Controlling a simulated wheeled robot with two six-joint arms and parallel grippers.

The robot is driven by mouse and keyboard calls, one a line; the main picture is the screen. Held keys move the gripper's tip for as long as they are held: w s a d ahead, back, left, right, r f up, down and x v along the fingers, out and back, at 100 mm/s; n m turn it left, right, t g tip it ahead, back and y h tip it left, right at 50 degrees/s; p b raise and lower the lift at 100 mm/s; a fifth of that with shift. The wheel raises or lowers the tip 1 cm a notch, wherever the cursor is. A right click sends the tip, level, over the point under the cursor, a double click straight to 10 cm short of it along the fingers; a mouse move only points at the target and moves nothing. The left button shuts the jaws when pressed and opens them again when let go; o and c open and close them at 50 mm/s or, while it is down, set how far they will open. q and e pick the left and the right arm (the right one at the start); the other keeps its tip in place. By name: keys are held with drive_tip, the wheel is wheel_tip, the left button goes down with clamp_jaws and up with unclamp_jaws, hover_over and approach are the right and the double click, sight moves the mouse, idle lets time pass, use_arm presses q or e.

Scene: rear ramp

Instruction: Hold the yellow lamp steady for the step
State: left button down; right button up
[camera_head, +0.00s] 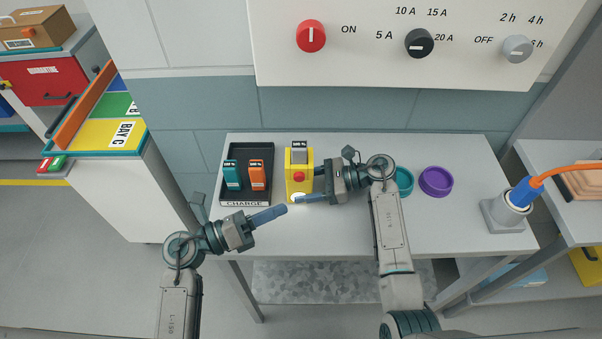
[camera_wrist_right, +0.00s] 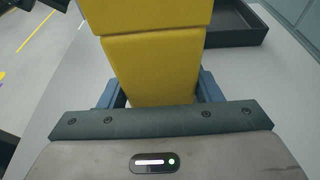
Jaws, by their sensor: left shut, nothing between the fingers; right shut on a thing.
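The yellow lamp (camera_head: 299,187) stands upright on the white table, with a red round button on its face and a grey block (camera_head: 299,154) at its top. My right gripper (camera_head: 309,185) comes from the right and is shut on the lamp's body. In the right wrist view the yellow body (camera_wrist_right: 155,65) sits between the two blue fingers (camera_wrist_right: 161,90). My left gripper (camera_head: 285,209) is shut and empty, pointing right, just in front of and a little left of the lamp. The lamp's far side is hidden.
A black charge tray (camera_head: 233,203) left of the lamp holds a teal block (camera_head: 231,175) and an orange block (camera_head: 257,175). A teal bowl (camera_head: 404,181), partly behind my right arm, and a purple bowl (camera_head: 436,181) stand right. A grey socket with blue plug (camera_head: 521,193) is at the right end.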

drive_tip(key=o, duration=0.8)
drive_tip(key=shift+o, duration=0.2)
